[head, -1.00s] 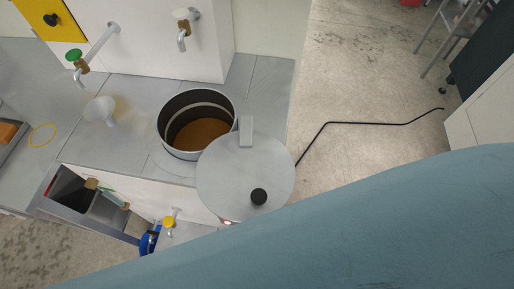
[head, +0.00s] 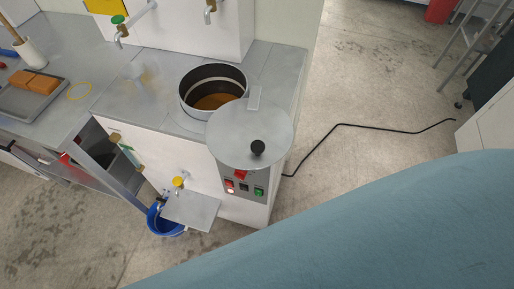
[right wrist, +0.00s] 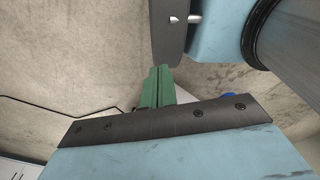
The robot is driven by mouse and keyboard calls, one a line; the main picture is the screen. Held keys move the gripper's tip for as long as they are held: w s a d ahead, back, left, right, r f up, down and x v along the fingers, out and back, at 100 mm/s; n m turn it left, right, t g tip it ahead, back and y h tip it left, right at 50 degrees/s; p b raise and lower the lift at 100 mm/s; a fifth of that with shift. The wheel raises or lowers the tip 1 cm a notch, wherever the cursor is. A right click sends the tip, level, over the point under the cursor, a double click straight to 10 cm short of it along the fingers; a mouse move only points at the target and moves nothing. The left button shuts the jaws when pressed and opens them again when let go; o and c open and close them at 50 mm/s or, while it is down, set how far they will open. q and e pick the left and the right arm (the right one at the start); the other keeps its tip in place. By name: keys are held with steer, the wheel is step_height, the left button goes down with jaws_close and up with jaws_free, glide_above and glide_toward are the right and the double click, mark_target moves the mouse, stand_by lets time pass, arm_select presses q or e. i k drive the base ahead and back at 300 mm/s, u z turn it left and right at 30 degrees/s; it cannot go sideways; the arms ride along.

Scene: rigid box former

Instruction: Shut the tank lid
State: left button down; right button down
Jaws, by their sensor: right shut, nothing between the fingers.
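The round tank (head: 186,100) is set into the grey counter, its mouth uncovered with brown contents inside. Its grey disc lid (head: 235,135) is open, swung out past the front right of the rim. A hinge block (head: 255,98) joins it at the rim side, and a black knob (head: 257,148) sits on its face. In the right wrist view my right gripper (right wrist: 157,72) has its green fingers together and empty, over bare floor. Neither the lid nor the tank is recognisable there. My blue arm covers the lower right of the head view; my left gripper is out of view.
Below the lid is a switch panel (head: 244,187). A small grey shelf (head: 192,210), a yellow-handled tap (head: 178,182) and a blue bucket (head: 166,222) are at the front. A black cable (head: 375,129) crosses open floor at right. A tray (head: 35,96) lies left.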

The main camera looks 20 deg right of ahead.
mark_target(252, 133)
steer(key=u, duration=1.05)
steer(key=k, duration=0.9)
steer(key=z, duration=1.25)
steer(key=i, duration=0.5)
steer(key=u, duration=0.05)
